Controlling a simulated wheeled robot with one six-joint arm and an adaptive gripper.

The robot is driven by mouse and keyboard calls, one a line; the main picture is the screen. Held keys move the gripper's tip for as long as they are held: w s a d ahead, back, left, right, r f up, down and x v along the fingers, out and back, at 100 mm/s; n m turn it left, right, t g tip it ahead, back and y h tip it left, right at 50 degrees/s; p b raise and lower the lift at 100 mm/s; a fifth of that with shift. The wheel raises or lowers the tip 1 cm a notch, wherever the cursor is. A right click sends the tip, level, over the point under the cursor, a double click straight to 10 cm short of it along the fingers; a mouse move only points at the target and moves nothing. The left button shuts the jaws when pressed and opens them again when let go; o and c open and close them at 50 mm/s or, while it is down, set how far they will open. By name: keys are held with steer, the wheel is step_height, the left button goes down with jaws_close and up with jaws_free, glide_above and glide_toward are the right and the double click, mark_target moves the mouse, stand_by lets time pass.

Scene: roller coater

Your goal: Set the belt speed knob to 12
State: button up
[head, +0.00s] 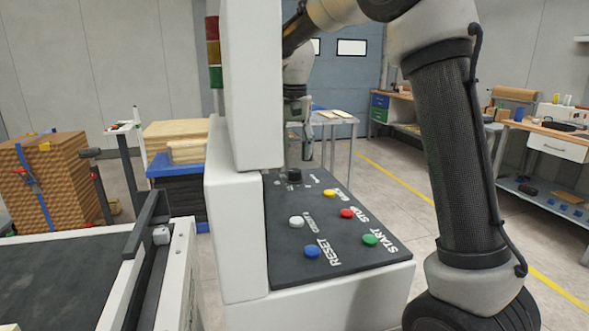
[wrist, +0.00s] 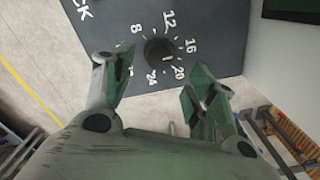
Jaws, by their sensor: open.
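The belt speed knob (head: 294,176) is a small black round knob at the far end of the dark control panel (head: 285,270). In the wrist view the knob (wrist: 158,52) sits inside a dial with the numbers 8, 12, 16, 20 and 24. A small pale line shows on its lower right side, but I cannot tell for sure which number it points to. My gripper (wrist: 160,80) is open and empty, its fingers apart on either side of the knob's line in the wrist view. In the head view my gripper (head: 307,148) hangs just above the knob, apart from it.
On the panel are a yellow button (head: 330,193), a red STOP button (head: 346,213), a green START button (head: 370,240), a white button (head: 296,222) and a blue RESET button (head: 312,251). A tall white housing (head: 252,85) stands left of the knob.

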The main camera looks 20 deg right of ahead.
mark_target(295, 170)
step_height(295, 170, down, 6)
stand_by(0.4)
steer(key=c, duration=1.1)
steer(key=shift+o, duration=0.2)
steer(key=shift+n, duration=0.3)
steer(key=n, duration=1.1)
